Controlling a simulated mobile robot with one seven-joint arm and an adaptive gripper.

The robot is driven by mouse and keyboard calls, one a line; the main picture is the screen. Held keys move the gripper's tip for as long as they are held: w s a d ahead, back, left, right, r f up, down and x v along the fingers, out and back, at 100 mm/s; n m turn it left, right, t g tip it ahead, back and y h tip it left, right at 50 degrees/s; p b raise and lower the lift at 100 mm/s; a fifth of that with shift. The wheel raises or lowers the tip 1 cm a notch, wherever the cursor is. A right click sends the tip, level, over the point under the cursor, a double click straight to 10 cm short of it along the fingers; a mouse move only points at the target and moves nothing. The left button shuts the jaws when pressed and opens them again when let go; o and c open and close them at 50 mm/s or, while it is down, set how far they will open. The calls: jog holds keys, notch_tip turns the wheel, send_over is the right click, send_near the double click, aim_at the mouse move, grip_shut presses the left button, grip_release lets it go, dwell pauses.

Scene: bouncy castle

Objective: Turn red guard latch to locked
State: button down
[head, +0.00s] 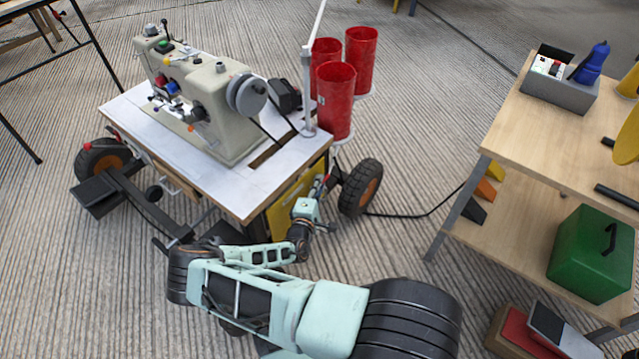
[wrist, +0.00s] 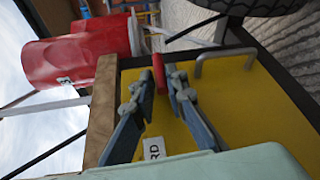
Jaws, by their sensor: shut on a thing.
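The red guard latch (wrist: 158,68) is a narrow red bar at the upper edge of the yellow guard panel (wrist: 215,100) in the wrist view. My gripper (wrist: 161,77) is shut on the latch, with one fingertip on each side of it. The yellow panel also shows in the head view (head: 284,212), on the side of the sewing machine table (head: 237,201). There my gripper (head: 325,184) reaches this side from below; the latch is too small there to make out clearly. A white label (wrist: 153,148) on the panel is partly hidden.
A metal handle (wrist: 226,59) sits on the panel beside my fingers. A black wheel (head: 360,187) stands close to my gripper. A wooden shelf (head: 500,139) is at right, with floor between.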

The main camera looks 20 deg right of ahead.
jog(key=shift+w+t+h, duration=0.1)
jog(key=shift+t+h, duration=0.2)
dwell(0.4)
jog(key=c, duration=1.9)
grip_release()
jog(key=shift+d, duration=0.1)
jog(key=shift+c, duration=0.2)
jog(key=v, duration=0.7)
jog(key=shift+s, duration=0.25)
jog(key=shift+a, duration=0.25)
